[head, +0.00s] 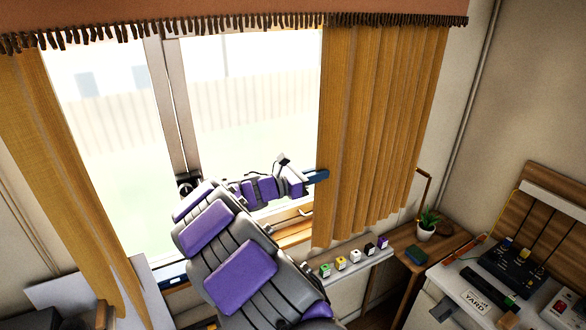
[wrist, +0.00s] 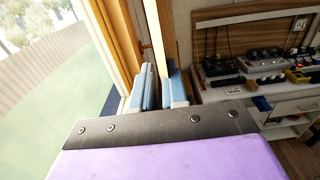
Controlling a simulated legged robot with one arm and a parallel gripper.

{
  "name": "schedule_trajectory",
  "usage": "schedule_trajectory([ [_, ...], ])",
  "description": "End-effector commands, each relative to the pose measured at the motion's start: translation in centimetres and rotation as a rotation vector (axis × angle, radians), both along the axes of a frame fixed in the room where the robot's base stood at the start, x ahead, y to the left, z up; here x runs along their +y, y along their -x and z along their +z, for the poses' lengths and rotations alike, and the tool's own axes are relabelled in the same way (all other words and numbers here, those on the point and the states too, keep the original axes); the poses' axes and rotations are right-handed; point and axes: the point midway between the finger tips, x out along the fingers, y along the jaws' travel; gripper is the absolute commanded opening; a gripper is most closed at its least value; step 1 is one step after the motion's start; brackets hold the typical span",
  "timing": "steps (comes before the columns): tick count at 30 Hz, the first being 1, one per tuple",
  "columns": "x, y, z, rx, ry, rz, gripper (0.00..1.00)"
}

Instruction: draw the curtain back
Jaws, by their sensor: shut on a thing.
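The right-hand mustard curtain (head: 385,125) hangs in folds over the right side of the window (head: 255,110). A second mustard curtain (head: 62,165) hangs at the window's left side. My gripper (head: 321,175) is at the left edge of the right-hand curtain, about two-thirds of the way down, and is shut on it. In the wrist view, the blue fingers of my gripper (wrist: 161,88) stand close together around a narrow strip of the curtain. The exact grip between the fingertips is partly hidden.
A fringed valance (head: 230,16) runs across the top. Below the right-hand curtain, a narrow shelf holds several small coloured cubes (head: 355,256). A potted plant (head: 428,225) stands right of them. A desk with a black radio unit (head: 512,268) fills the lower right.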

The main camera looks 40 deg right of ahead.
Motion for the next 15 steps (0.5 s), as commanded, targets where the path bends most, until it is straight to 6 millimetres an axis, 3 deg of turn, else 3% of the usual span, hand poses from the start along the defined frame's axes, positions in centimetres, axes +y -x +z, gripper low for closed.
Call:
schedule_trajectory([
  [1, -2.0, 0.6, 0.9, 0.003, 0.002, -0.005, 0.00],
  [6, -7.9, 2.0, 0.8, 0.001, 0.004, -0.004, 0.00],
  [15, -17.1, 4.1, 0.3, 0.000, 0.003, 0.000, 0.00],
])
